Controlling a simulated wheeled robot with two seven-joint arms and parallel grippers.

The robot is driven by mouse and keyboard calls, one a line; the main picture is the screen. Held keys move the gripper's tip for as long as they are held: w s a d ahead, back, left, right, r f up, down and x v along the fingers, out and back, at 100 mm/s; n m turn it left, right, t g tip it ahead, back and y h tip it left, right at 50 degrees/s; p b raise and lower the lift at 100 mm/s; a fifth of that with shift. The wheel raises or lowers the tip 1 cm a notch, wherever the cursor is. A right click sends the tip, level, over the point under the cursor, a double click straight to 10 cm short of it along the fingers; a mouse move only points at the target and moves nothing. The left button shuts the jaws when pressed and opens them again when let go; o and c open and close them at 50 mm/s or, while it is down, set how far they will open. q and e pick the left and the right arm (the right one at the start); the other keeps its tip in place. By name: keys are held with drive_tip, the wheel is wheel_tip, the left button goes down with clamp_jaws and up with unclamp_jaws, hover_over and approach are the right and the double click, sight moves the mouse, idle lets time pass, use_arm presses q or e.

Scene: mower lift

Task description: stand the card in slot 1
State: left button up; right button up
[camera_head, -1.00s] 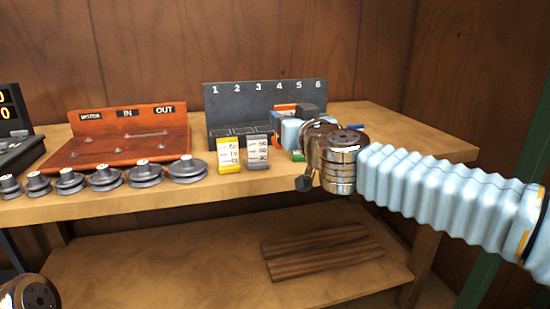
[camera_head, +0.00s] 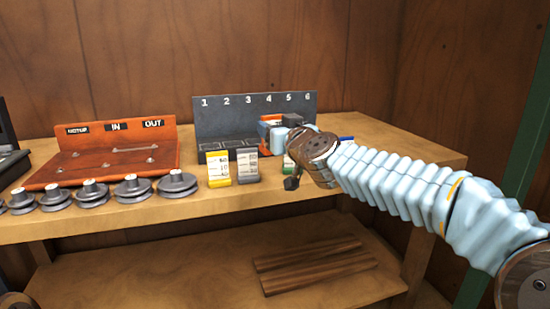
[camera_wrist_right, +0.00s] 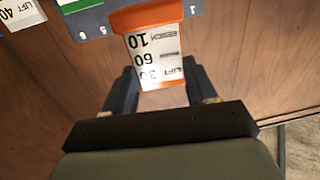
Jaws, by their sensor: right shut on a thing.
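The orange card (camera_head: 271,121) is in my right gripper, in front of the rack's right half near numbers 4 and 5. In the right wrist view the orange card (camera_wrist_right: 153,52) shows a white printed face and an orange edge. My right gripper (camera_wrist_right: 161,70) is shut on it, one dark finger on each side. The grey rack (camera_head: 225,118) is numbered 1 to 6. Slot 1 (camera_head: 214,146) is at its left end and looks empty. Whether the card touches the rack cannot be told.
A yellow card (camera_head: 218,168) and a grey card (camera_head: 246,166) stand before the rack. A green card (camera_head: 289,161) and a blue one (camera_head: 346,138) are partly hidden by my right arm. Several pulleys (camera_head: 132,187) line the front edge beside an orange tray (camera_head: 150,158).

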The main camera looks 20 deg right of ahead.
drive_tip(key=w+f, duration=0.2)
drive_tip(key=f, duration=0.1)
drive_tip(key=w+d+f+b, duration=0.1)
drive_tip(key=w+f, duration=0.1)
drive_tip(key=w+f+b, duration=0.1)
drive_tip(key=w+f, duration=0.1)
drive_tip(key=f, duration=0.1)
drive_tip(key=shift+w+d+f, duration=0.2)
drive_tip(key=shift+d+f, duration=0.05)
drive_tip(key=shift+f, duration=0.05)
drive_tip(key=shift+s+a+f, duration=0.1)
drive_tip(key=shift+f, duration=0.55)
drive_tip(key=o, duration=1.1)
drive_tip(key=shift+r, duration=0.1)
drive_tip(key=shift+c, duration=0.2)
